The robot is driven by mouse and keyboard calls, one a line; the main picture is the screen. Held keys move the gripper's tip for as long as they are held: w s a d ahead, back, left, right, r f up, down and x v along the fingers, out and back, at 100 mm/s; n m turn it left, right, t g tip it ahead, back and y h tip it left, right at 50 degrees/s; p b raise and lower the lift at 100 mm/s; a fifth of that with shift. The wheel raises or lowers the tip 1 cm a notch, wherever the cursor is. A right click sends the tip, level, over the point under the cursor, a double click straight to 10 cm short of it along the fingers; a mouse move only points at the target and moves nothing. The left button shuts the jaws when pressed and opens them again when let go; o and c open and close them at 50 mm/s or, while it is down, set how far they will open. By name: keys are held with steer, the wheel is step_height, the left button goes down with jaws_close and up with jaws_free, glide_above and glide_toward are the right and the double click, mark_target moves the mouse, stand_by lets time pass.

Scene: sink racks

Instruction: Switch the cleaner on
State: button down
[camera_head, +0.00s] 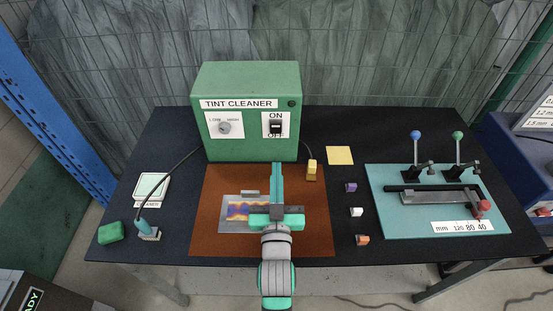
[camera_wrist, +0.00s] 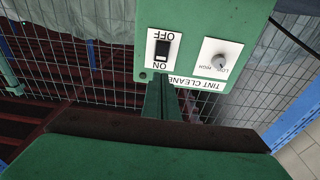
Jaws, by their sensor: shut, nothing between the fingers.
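The cleaner (camera_head: 250,85) is a green box labelled TINT CLEANER at the back of the table. Its front has a black rocker switch (camera_head: 275,128) on a white plate, marked ON above and OFF below. The switch also shows upside down in the wrist view (camera_wrist: 162,49). I cannot tell which side of the rocker is pressed. My gripper (camera_head: 277,166) is shut and empty, its fingers pointing at the box front below the switch. In the wrist view its fingertips (camera_wrist: 160,80) appear close to the switch plate; contact cannot be told.
A dial (camera_head: 224,128) sits left of the switch. A stained metal plate (camera_head: 235,208) lies on the brown mat (camera_head: 210,185) under my arm. A yellow-tipped tool (camera_head: 312,170), small blocks and a teal fixture board (camera_head: 400,225) lie to the right. A wire mesh fence stands behind.

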mark_target(276, 125)
steer(key=w, duration=0.4)
steer(key=w+r, duration=0.1)
steer(key=w, duration=0.7)
steer(key=shift+w+r, duration=0.4)
steer(key=shift+w+r, duration=0.1)
steer(key=shift+w, duration=0.1)
steer(key=shift+s, duration=0.25)
steer(key=s+r, duration=0.2)
steer(key=s, duration=1.1)
steer(key=shift+s, duration=0.2)
